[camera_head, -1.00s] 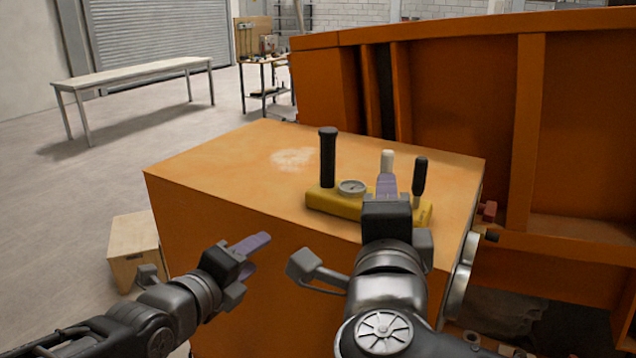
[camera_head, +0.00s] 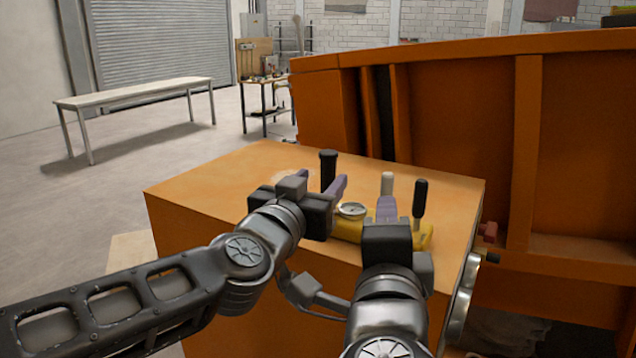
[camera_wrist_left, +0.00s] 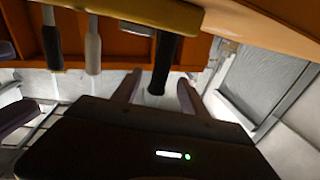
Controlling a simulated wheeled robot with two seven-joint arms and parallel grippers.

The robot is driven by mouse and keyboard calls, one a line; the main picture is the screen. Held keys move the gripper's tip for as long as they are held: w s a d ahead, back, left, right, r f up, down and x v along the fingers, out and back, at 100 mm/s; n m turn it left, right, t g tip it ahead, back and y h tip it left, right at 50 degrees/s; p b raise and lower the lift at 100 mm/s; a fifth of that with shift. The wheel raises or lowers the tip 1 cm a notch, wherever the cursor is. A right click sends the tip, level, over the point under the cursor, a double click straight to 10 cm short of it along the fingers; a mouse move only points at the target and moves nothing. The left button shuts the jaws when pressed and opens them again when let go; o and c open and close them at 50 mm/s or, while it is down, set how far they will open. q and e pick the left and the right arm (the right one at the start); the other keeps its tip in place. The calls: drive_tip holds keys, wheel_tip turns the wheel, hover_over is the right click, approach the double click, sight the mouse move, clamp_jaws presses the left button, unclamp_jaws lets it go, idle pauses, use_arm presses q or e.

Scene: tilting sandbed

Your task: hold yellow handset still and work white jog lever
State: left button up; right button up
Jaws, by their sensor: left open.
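The yellow handset (camera_head: 424,239) lies on the orange box top, with a round gauge (camera_head: 352,209) on it. A thick black grip (camera_head: 328,168) stands at its left end. The white jog lever (camera_head: 388,182) and a black lever (camera_head: 420,197) stand upright on its right part. My left gripper (camera_head: 322,180) is open, its fingers around the black grip; the left wrist view shows the grip (camera_wrist_left: 163,65) between the apart fingertips, without clear contact. My right gripper (camera_head: 386,203) is in front of the white lever, which shows above its purple fingers; its own body hides the finger gap.
The orange box (camera_head: 225,180) has bare top to the left of and behind the handset. A tall orange panel frame (camera_head: 450,120) stands close behind and right. A pale bench (camera_head: 140,90) and a small work table (camera_head: 262,82) are far back.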

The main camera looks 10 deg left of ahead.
sight(333, 166)
use_arm(q)
drive_tip(key=shift+x, duration=3.9)
clamp_jaws()
